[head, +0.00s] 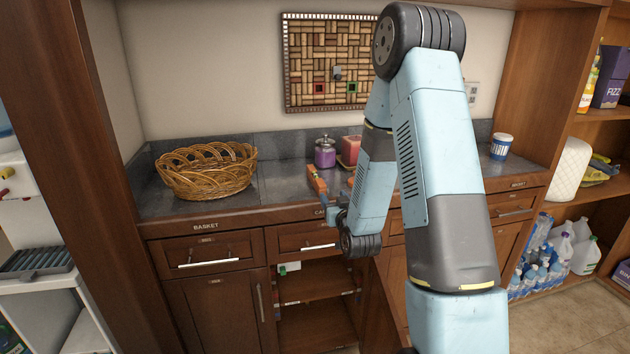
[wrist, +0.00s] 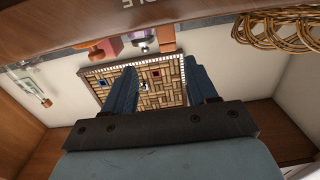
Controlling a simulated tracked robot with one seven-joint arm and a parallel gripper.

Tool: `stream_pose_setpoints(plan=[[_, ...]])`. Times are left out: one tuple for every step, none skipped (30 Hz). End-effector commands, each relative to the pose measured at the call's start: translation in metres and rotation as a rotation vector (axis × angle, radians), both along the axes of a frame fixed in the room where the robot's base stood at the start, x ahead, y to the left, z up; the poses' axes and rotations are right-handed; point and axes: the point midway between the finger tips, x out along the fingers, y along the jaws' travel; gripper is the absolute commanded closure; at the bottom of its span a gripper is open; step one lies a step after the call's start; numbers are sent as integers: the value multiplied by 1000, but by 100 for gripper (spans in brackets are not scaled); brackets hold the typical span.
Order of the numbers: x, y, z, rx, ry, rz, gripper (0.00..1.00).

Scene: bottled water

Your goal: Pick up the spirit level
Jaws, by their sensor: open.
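A narrow orange bar (head: 317,181), which looks like the spirit level, lies on the dark countertop (head: 275,182) near its front edge. In the wrist view, which is upside down, an orange block (wrist: 165,39) that seems to be the same bar shows near the top, beyond the fingertips. My gripper (head: 333,207) is at the counter's front edge, close to the near end of the bar; whether it touches is unclear. In the wrist view my gripper (wrist: 160,78) has its two blue fingers apart with nothing between them.
A wicker basket (head: 207,170) stands to the left. A purple jar (head: 325,153) and a red candle (head: 351,150) stand behind the bar, partly near my arm. A white-and-blue tub (head: 501,146) is at the right. The counter between basket and bar is clear.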

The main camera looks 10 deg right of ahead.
Motion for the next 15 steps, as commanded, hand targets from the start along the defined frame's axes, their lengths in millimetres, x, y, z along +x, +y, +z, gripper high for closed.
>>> stream_pose_setpoints(plan=[[10, 3, 1, 0, -3, 4, 43], [15, 4, 1, 1, -2, 6, 43], [22, 6, 1, 0, -3, 7, 43], [27, 7, 0, 1, -2, 8, 43], [33, 7, 0, 1, -1, 9, 43], [39, 8, 0, 1, -1, 10, 43], [44, 9, 0, 1, -1, 10, 43], [49, 9, 0, 1, 0, 11, 43], [54, 9, 0, 1, 0, 11, 43], [57, 10, 0, 0, -1, 11, 43], [60, 10, 0, 0, -1, 12, 43], [63, 10, 0, 0, 0, 12, 43], [65, 10, 0, 0, 1, 12, 43], [66, 10, 0, 0, 1, 12, 43], [68, 11, 0, 0, 0, 12, 43]])
